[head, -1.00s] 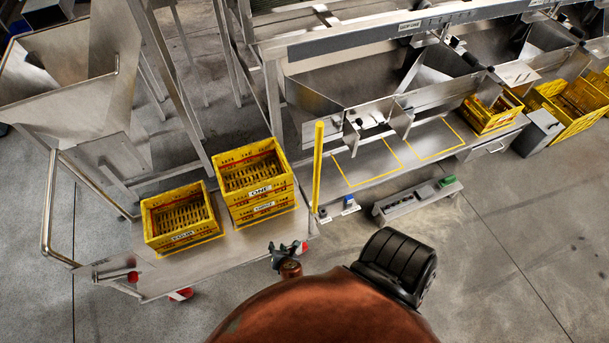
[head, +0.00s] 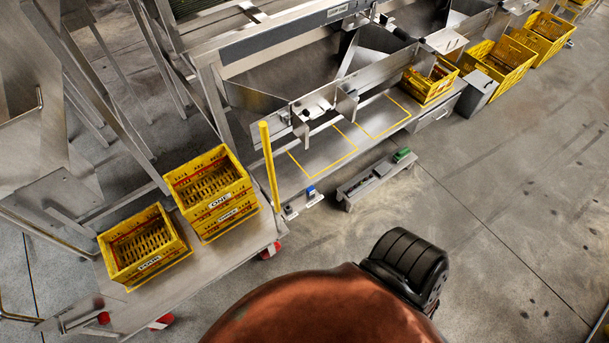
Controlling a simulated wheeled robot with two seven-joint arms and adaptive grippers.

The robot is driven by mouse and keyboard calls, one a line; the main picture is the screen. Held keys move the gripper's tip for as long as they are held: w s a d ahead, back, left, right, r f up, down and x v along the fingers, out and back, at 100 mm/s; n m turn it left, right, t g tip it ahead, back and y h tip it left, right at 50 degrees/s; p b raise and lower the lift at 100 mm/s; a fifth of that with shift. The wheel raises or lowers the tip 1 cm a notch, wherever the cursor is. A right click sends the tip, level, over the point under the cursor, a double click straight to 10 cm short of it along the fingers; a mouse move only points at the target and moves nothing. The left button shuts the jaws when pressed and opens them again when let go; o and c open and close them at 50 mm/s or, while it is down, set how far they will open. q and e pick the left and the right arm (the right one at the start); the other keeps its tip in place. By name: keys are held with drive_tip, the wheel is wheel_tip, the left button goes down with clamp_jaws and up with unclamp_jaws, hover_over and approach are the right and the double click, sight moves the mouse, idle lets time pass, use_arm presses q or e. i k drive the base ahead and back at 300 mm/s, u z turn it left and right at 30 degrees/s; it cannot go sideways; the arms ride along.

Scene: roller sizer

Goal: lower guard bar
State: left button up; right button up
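The guard bar appears to be the yellow bar (head: 269,160), which stands nearly upright at the left front corner of the sizer bench. Its foot is near a small bracket with a blue part (head: 311,193). Two yellow outlines (head: 330,157) mark the bench top to the right of the bar. Neither of my grippers shows in the head view, so their state is hidden. A rounded copper-coloured body and a black ribbed part, which seem to be mine, fill the bottom of the view.
A steel cart (head: 215,255) at the left carries yellow crates (head: 150,264), some stacked (head: 222,209). A low step with a green item (head: 378,178) stands before the bench. More yellow crates (head: 497,65) are at the upper right. The floor (head: 500,220) at the right is clear.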

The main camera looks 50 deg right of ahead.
sight(263, 124)
drive_tip(key=z, duration=0.15)
drive_tip(key=i, duration=0.4)
drive_tip(key=u, duration=0.15)
drive_tip(key=k, duration=0.85)
drive_tip(key=z, duration=1.05)
